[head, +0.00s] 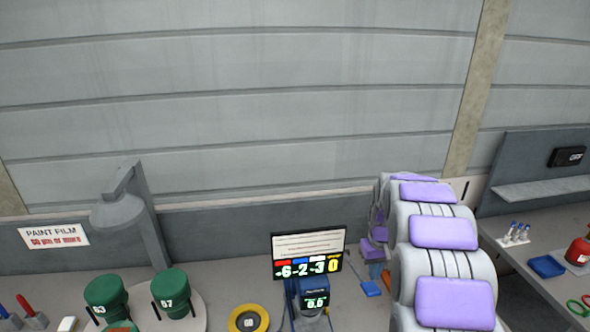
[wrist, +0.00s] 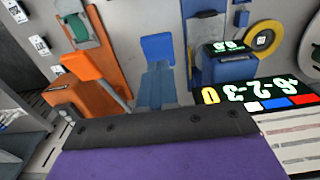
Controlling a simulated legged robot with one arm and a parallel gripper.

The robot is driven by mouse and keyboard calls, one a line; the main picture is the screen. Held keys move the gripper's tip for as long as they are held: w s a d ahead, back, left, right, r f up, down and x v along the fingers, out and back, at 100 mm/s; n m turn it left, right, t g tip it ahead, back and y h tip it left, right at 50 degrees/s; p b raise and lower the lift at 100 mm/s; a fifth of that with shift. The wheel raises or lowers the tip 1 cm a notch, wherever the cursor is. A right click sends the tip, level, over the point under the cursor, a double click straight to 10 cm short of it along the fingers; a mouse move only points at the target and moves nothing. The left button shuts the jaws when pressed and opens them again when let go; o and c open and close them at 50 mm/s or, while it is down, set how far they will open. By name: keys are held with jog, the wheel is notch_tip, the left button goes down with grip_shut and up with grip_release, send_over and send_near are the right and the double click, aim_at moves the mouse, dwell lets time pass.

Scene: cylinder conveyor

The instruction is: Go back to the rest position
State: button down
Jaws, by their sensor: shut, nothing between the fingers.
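My gripper (head: 374,250) is at the far end of my arm, raised above the bench right of the display, and partly hidden behind the arm in the head view. In the wrist view my gripper (wrist: 155,128) shows as a dark bolted edge with a purple plate, filling the bottom. It is shut, and nothing is seen held in it. Its fingertips are not clearly visible.
A display screen (head: 308,254) stands above a blue device (head: 312,297) with a green readout. Green numbered containers (head: 106,294) and a yellow ring (head: 248,319) are left. An orange stand (wrist: 84,80) and blue scoop-like item (wrist: 157,60) lie below my gripper. A shelf (head: 540,189) is right.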

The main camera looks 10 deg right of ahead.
jog(key=s+a+r+b, duration=0.1)
jog(key=s+a+b, duration=0.35)
jog(key=s, duration=0.45)
jog(key=s+a+b, duration=0.4)
jog(key=s+a, duration=0.2)
jog(key=s, duration=0.3)
jog(key=s+a+f+b, duration=0.2)
jog(key=s, duration=0.5)
jog(key=s+a+f+g+b, duration=0.1)
jog(key=s+f+b, duration=0.1)
jog(key=s, duration=0.5)
jog(key=s+a+f+b, duration=0.2)
jog(key=s+f+b, duration=0.1)
jog(key=s, duration=0.4)
jog(key=shift+s+a+g, duration=0.35)
jog(key=shift+g, duration=0.05)
